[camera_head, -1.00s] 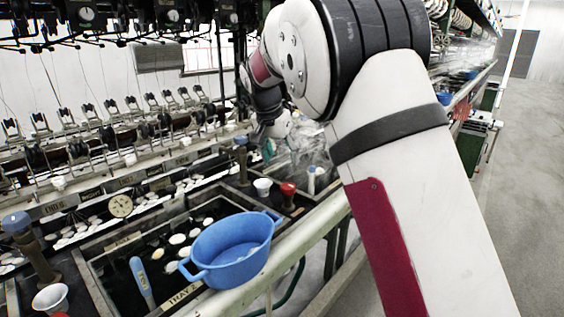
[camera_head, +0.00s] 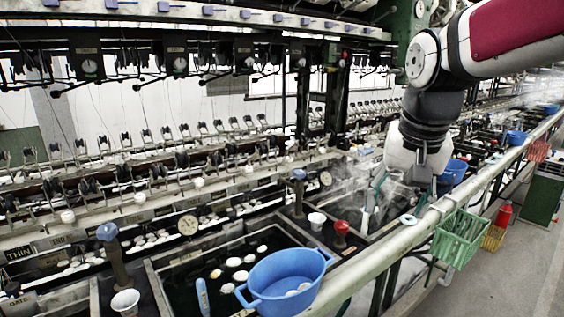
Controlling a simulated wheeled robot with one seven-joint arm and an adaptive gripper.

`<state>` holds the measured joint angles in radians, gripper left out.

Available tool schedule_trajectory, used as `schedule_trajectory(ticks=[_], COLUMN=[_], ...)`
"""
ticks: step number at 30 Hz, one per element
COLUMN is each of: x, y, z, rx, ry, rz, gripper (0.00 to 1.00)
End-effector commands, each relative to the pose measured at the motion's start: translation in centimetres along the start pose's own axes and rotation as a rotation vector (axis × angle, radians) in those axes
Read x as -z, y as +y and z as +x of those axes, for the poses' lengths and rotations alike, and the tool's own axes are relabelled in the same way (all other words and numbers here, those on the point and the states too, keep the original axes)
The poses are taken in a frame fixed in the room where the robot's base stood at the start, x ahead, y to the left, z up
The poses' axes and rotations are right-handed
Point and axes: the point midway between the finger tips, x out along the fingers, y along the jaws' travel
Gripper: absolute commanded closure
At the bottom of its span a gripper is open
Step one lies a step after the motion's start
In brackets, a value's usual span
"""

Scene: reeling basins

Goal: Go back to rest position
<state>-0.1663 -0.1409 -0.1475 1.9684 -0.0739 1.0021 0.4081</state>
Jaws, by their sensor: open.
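My gripper (camera_head: 412,184) hangs from my white and dark arm at the right of the head view. It points down over the steaming basin area behind the front rail, and I see nothing held in it. Its fingertips are small and partly lost against the steam and the basin.
A long pale rail (camera_head: 395,247) runs along the front of the basins. A green basket (camera_head: 459,238) hangs on it, near a red bottle (camera_head: 503,214). More blue basins (camera_head: 455,170) stand behind. A red-topped knob (camera_head: 341,228) rises mid-front. The aisle floor (camera_head: 510,270) at right is clear.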

Motion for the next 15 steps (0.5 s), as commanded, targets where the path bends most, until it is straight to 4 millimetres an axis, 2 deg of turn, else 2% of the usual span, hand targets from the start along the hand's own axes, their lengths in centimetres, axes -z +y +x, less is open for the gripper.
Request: schedule_trajectory(ticks=[1,6,12,15], x=[-2.1,-9.1,-16.6,-19.3], y=[1.0,3.5,6.1,6.9], z=[-1.7,-4.5,-5.9,-5.9], rx=[0.012,0.039,0.047,0.044], ry=[0.005,0.015,0.035,0.042], rz=[-0.026,-0.14,-0.267,-0.311], gripper=[0.43,0.43,0.43,0.43])
